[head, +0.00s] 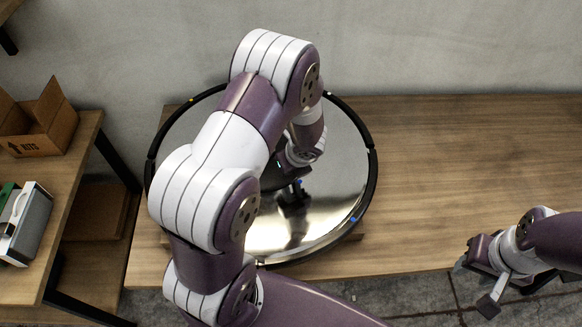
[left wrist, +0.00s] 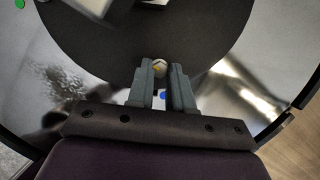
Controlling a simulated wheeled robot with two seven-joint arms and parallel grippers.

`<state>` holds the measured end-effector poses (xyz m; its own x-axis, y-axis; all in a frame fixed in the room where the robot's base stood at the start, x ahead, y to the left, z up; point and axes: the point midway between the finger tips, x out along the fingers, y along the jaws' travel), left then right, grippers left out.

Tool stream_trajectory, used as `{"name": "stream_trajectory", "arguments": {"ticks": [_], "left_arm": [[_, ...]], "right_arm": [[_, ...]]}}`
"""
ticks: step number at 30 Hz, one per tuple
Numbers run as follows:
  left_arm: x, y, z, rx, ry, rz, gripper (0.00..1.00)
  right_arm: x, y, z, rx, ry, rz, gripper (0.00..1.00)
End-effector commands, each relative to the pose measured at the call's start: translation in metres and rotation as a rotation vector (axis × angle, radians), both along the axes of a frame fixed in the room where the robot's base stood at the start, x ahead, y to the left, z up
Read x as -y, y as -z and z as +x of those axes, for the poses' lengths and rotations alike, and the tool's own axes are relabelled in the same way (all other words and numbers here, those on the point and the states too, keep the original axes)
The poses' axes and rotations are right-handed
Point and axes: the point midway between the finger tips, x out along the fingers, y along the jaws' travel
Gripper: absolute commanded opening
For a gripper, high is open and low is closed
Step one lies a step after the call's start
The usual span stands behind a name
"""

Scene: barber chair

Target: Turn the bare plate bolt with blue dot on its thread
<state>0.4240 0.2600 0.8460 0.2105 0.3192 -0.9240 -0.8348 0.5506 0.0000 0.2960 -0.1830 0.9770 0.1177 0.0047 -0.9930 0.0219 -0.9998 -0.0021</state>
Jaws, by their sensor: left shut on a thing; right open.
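A round plate (head: 330,165) with a mirror-like face and dark rim lies on the wooden table. It also fills the left wrist view, with a black central disc (left wrist: 215,30). In that view my left gripper (left wrist: 160,75) is shut on a small pale bolt (left wrist: 159,68) with a yellowish mark, at the black disc's edge. A blue dot (left wrist: 163,96) shows between the fingers. The bolt's thread is hidden. In the head view my left arm covers much of the plate. My right gripper (head: 475,284) is open and empty, off the table's front edge.
The wooden table (head: 460,160) is clear right of the plate. A side table (head: 75,165) at left holds an open cardboard box (head: 38,125) and a grey-white case (head: 25,225). Small colored dots mark the plate's rim, including a blue one (head: 354,219).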

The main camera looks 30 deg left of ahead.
Motion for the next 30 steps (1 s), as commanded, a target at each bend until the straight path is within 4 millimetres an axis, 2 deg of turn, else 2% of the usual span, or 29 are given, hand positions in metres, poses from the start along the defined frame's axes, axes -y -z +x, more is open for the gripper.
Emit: {"name": "stream_trajectory", "arguments": {"ticks": [9,23,24,26,30], "left_arm": [[-0.0007,-0.0003,-0.0001,0.002,0.087,0.0,0.0],[-0.0009,-0.0009,-0.0001,0.002,0.098,0.001,0.0],[-0.0009,-0.0009,0.0,0.002,0.098,0.001,0.27],[-0.0008,-0.0009,-0.0002,0.002,0.098,0.0,0.46],[-0.0008,-0.0006,-0.0004,0.001,0.098,0.0,0.46]], "right_arm": [[0.0,0.007,0.0,0.0,0.0,0.0,0.43],[0.0,0.0072,0.0001,0.0,0.0,0.0,0.43],[0.0,0.0072,0.0001,0.0,0.0,0.0,0.43],[0.0,0.0072,0.0001,0.0,0.0,0.0,0.43],[0.0,0.0073,0.0,0.0,0.0,0.0,0.43]]}}
